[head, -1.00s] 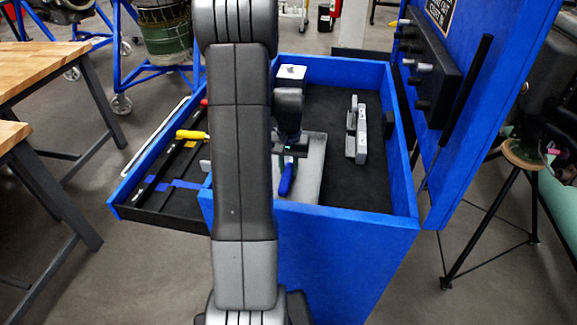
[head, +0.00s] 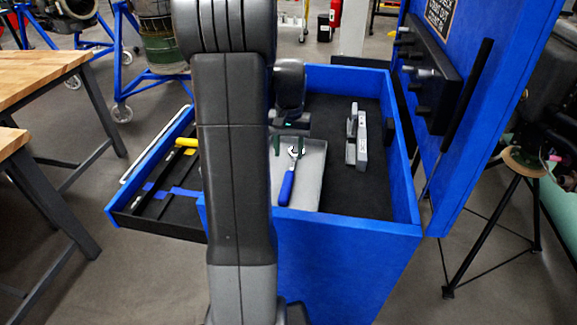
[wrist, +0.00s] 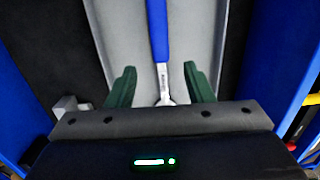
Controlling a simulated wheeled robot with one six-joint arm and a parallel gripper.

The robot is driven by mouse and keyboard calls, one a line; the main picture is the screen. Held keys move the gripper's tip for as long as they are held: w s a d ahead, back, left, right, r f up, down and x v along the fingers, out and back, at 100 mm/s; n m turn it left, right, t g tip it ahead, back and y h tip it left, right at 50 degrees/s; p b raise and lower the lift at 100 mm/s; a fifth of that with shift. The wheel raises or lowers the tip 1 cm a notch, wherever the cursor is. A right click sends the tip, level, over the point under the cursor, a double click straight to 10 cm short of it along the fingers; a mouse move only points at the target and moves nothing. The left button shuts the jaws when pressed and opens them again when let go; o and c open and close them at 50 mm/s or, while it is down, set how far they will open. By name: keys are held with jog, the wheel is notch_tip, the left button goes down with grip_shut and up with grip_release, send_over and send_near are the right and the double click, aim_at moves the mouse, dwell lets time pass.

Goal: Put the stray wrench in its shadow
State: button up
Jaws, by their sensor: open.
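The wrench (head: 287,186) has a blue handle and a bright metal open-end head. It lies in a grey tray (head: 311,179) on the cart top, handle toward me. My gripper (head: 289,146) is open at the wrench's head end, a green finger to each side. In the wrist view, the wrench (wrist: 158,32) runs between the open green fingers of my gripper (wrist: 161,88), with gaps on both sides; its head is partly hidden by the gripper body. An open drawer (head: 160,231) at the left has a black insert with blue patches (head: 172,191); my arm hides part of it.
A yellow-handled tool (head: 186,143) lies in the drawer. A grey metal block (head: 357,140) stands on the black cart top right of the tray. The blue cart rim (head: 345,222) surrounds the top, and a raised blue panel (head: 465,150) stands at the right. Wooden tables (head: 40,62) stand left.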

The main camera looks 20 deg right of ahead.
aim_at(288, 176)
jog(key=shift+w+r, duration=0.1)
jog(key=shift+r, duration=1.45)
jog(key=shift+f, duration=0.1)
jog(key=f, duration=0.8)
jog(key=f+p, duration=0.1)
jog(key=f, duration=0.3)
jog(key=shift+s+a+f, duration=0.15)
jog(key=shift+s+f, duration=0.05)
jog(key=shift+s, duration=0.1)
notch_tip(288, 176, up, 3)
jog(key=shift+f, duration=0.2)
jog(key=shift+r, duration=0.65)
jog(key=shift+f, duration=0.1)
